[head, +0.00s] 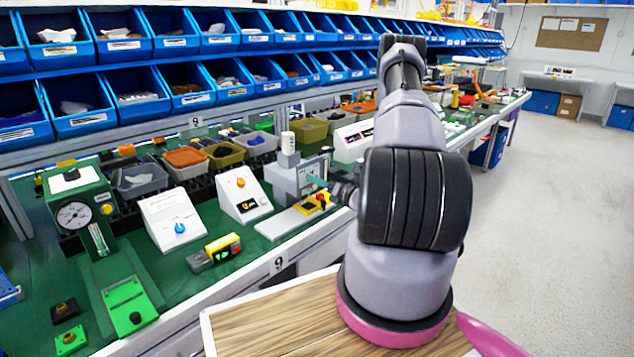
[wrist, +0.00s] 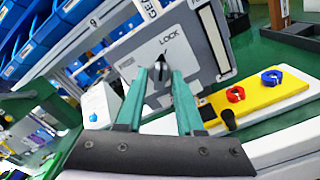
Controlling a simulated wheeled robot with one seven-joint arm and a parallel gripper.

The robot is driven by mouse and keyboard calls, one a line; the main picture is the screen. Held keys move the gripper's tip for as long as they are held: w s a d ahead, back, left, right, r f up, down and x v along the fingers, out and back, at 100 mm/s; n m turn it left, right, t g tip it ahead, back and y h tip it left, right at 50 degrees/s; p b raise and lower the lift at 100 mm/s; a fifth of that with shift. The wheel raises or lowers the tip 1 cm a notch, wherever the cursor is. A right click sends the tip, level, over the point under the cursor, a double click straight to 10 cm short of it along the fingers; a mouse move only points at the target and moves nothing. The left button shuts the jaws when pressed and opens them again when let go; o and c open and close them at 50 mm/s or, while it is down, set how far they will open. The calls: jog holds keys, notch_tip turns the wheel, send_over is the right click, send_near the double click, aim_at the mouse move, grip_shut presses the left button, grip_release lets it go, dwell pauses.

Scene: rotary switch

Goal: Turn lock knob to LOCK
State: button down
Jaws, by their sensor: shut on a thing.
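The lock knob (wrist: 161,64) is a small dark knob on the light grey face of a panel (wrist: 203,52) in the wrist view. The word LOCK is printed beside it, up and to the right. My gripper (wrist: 162,74) has its two teal fingers on either side of the knob, shut on it. The fingers hide part of the knob, and its exact pointing is hard to tell. In the head view the grey box (head: 284,183) stands on the bench with my gripper (head: 317,181) at its right face. The knob is hidden there.
A yellow block with a red and a blue knob (wrist: 272,78) lies right of the panel. In the head view, white switch boxes (head: 172,220) and a green press (head: 78,212) stand to the left. Blue bins (head: 120,100) line the shelves behind. The floor (head: 560,220) at right is clear.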

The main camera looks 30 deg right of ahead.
jog(key=shift+s+m, duration=0.1)
jog(key=shift+m, duration=0.7)
jog(key=c, duration=0.8)
grip_release()
jog(key=shift+c, duration=0.2)
jog(key=v, duration=1)
jog(key=shift+s+d, duration=0.2)
jog(key=shift+s, duration=0.15)
